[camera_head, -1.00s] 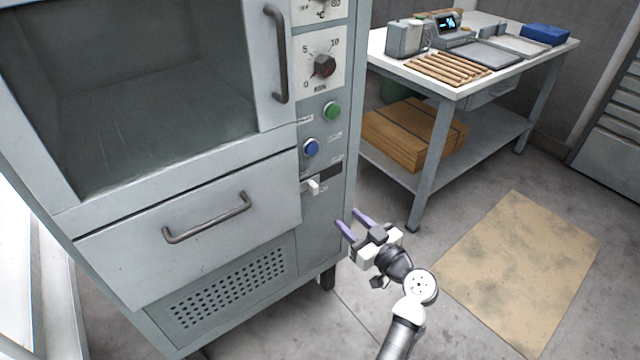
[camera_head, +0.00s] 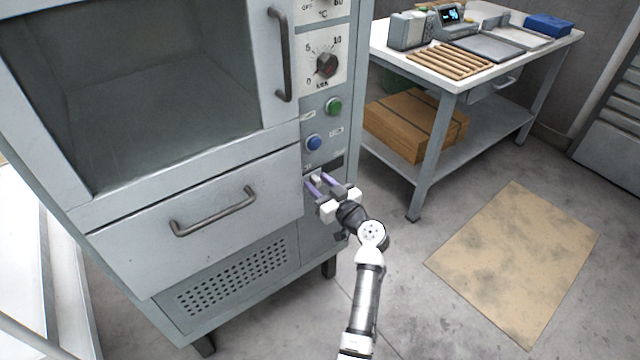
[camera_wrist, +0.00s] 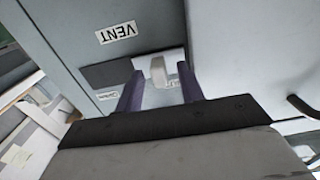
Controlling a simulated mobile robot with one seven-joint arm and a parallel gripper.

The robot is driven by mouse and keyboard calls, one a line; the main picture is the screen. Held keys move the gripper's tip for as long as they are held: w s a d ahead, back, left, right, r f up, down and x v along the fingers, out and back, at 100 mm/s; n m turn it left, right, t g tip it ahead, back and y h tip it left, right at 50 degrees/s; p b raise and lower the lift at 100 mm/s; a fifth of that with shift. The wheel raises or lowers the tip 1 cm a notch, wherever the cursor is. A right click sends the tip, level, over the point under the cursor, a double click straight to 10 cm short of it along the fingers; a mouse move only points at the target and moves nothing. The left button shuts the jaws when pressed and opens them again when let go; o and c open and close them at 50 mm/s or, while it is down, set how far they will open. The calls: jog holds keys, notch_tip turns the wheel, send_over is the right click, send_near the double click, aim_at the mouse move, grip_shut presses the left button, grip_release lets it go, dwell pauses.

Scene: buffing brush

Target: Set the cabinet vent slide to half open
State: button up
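The vent slide's pale knob (camera_wrist: 158,70) sits in a dark slot (camera_wrist: 108,74) on the cabinet front, below a label reading VENT (camera_wrist: 116,34) that appears upside down in the wrist view. In the head view the slot (camera_head: 334,166) is below the blue button, and the knob (camera_head: 316,177) is partly hidden by my gripper. My gripper (camera_head: 319,181) is open at the panel. In the wrist view its two purple fingers (camera_wrist: 160,88) stand on either side of the knob, with gaps visible. Whether either finger touches it is not clear.
The blue button (camera_head: 313,142) and green button (camera_head: 333,106) are just above the slot. A drawer with a handle (camera_head: 214,212) is to the left. A workbench (camera_head: 452,78) stands behind right. The floor around the mat (camera_head: 515,262) is clear.

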aim_at(322, 169)
grip_shut()
jog(key=w+d+b, duration=0.1)
jog(key=b, duration=0.1)
jog(key=w+d+b, duration=0.1)
jog(key=d+b, duration=0.1)
jog(key=shift+w+d, duration=0.15)
dwell(0.4)
grip_release()
